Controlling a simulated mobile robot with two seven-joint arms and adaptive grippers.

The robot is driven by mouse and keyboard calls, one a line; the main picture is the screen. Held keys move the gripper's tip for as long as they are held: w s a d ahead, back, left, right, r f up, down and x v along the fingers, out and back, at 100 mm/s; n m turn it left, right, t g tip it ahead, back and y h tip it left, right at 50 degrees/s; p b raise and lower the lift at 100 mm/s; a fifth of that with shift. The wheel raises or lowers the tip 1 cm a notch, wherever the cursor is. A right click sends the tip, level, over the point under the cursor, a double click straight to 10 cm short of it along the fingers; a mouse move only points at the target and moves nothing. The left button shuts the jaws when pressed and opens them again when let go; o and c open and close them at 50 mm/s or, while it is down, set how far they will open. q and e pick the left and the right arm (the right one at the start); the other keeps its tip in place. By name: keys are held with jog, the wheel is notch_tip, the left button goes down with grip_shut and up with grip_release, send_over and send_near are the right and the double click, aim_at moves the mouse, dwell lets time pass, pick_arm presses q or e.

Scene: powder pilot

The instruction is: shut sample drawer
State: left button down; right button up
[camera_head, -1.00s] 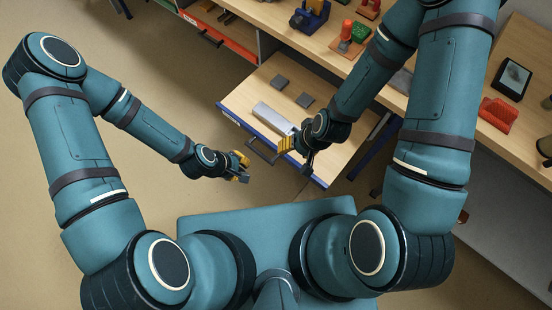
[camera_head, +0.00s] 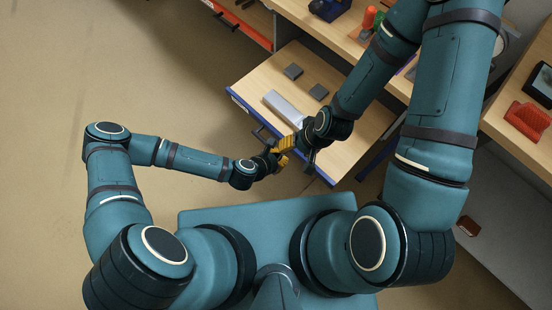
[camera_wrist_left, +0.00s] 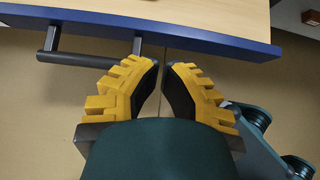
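The sample drawer (camera_head: 345,150) is pulled out from the bench. It has a wooden inside, a blue front edge (camera_wrist_left: 215,40) and a dark bar handle (camera_wrist_left: 85,58). A pale grey block (camera_head: 284,108) and two dark squares (camera_head: 293,71) lie in it. My left gripper (camera_head: 282,158) is just in front of the drawer front.
The bench (camera_head: 285,8) runs behind the drawer and to the right, with an orange-red rack (camera_head: 527,120) on it. Another unit with a red-orange front (camera_head: 240,24) stands at the upper left. The floor (camera_head: 120,70) to the left is clear.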

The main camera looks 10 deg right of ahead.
aim_at(292, 151)
pick_arm(q)
jog(key=b+x, duration=0.3)
jog(key=x, duration=0.3)
jog(key=shift+f, duration=0.1)
pick_arm(e)
jog(key=f, duration=0.2)
jog(key=w+f, duration=0.1)
jog(key=f, duration=0.1)
pick_arm(q)
jog(key=shift+w, duration=0.1)
pick_arm(e)
jog(key=shift+d, duration=0.2)
